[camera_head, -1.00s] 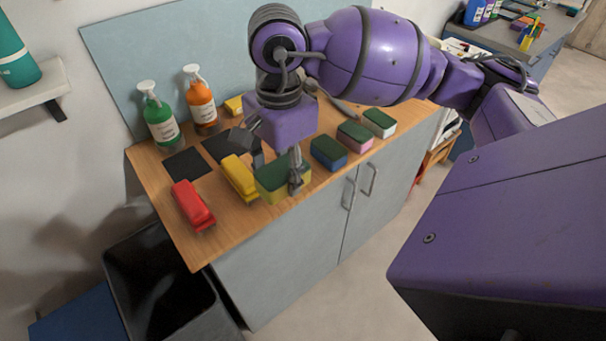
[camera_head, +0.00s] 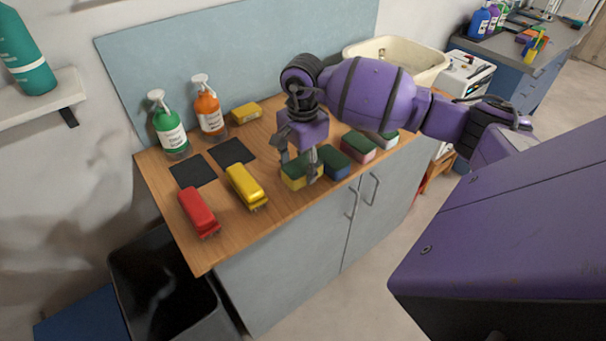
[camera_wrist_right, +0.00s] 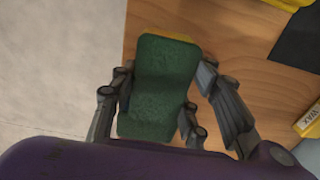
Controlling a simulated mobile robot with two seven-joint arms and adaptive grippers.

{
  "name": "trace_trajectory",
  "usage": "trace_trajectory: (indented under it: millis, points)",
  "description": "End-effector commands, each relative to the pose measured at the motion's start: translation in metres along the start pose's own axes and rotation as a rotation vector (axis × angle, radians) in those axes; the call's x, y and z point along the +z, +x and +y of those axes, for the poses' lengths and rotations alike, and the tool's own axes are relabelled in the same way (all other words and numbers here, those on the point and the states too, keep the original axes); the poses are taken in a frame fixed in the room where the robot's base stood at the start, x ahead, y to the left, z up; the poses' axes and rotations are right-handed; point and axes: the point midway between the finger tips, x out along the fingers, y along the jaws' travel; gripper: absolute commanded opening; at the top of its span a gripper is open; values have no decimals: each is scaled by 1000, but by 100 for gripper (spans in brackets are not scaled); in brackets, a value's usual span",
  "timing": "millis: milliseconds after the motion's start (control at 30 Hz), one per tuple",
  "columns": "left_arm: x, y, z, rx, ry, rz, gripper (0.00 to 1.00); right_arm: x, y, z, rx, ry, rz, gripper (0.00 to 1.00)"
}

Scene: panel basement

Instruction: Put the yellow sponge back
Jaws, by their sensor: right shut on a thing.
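The yellow sponge (camera_head: 294,180) with a green top is at the front of the wooden counter (camera_head: 262,203), left of the blue sponge (camera_head: 334,163). My right gripper (camera_head: 313,172) is shut on it, with its fingers on either side. In the right wrist view the sponge's green top (camera_wrist_right: 160,88) lies between the fingers of my right gripper (camera_wrist_right: 157,118). I cannot tell whether its underside touches the counter. My left gripper is out of view.
Pink (camera_head: 358,146) and white (camera_head: 383,139) sponges continue the row to the right. Yellow (camera_head: 246,187) and red (camera_head: 198,211) brushes lie to the left. Green (camera_head: 168,127) and orange (camera_head: 209,110) bottles stand behind two black squares (camera_head: 232,152). A black bin (camera_head: 165,285) is below.

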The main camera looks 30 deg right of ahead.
Motion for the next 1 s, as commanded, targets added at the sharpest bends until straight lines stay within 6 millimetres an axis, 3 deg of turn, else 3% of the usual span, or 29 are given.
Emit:
trace_trajectory:
  millis: [200, 567, 600, 700, 1000]
  points:
    - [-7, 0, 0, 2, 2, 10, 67, 0, 29, 0, 1, 0, -1, 22]
    - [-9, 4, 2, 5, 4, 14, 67, 0, 35, 1, 3, 0, 1, 22]
    - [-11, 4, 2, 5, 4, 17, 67, 0, 34, 1, 2, 0, 0, 48]
    - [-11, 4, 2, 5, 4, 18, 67, 0, 33, 1, 1, 0, 0, 61]
    - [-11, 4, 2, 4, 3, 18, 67, 0, 32, 1, 1, 1, 0, 61]
